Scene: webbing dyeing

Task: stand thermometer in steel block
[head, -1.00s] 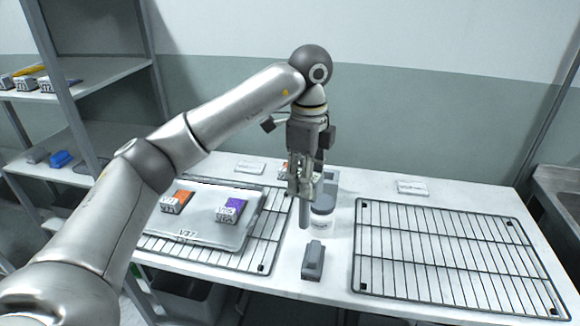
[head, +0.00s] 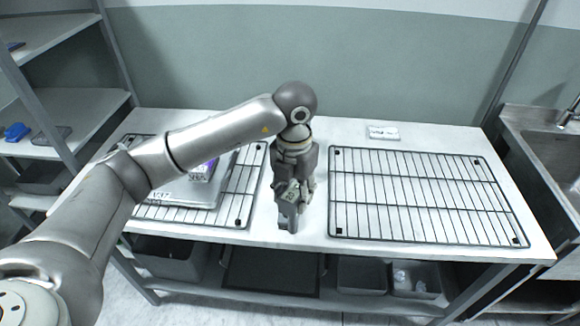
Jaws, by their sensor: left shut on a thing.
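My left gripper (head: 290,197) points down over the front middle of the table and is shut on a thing. A small pale, marked piece (head: 286,191) shows at its fingers; it looks like the head of the thermometer, but most of it is hidden. The grey steel block (head: 286,224) is directly under the fingers near the table's front edge, largely covered by the gripper. I cannot tell whether the thermometer's lower end is in the block. My right gripper is not in view.
A wire rack (head: 425,197) lies on the right of the table, another (head: 236,208) on the left, under a grey tray (head: 190,192) holding a purple labelled item (head: 203,171). A white label plate (head: 383,132) lies at the back. A sink (head: 545,125) stands right, shelves left.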

